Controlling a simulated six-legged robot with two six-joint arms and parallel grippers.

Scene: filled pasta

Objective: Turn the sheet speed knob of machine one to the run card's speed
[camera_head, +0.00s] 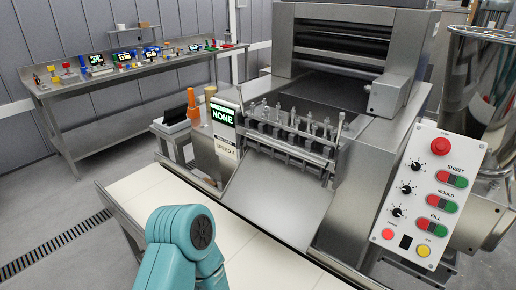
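The white control panel (428,200) of the machine is at the right of the head view. It has rows of red and green buttons labelled SHEET, MOULD and FILL, with a black knob left of each. The sheet knob (416,166) is the top one; its pointer setting is too small to read. The run card (225,149) on the machine's left side appears to read SPEED 4. Neither gripper shows; only a teal part of my arm is at the bottom, well left of the panel.
A red button (441,146) tops the panel; a yellow button (424,250) is near its bottom. A pale conveyor belt (146,192) runs along the front. A steel vessel (478,90) stands behind the panel. A bench (150,68) with several coloured items is at the back left.

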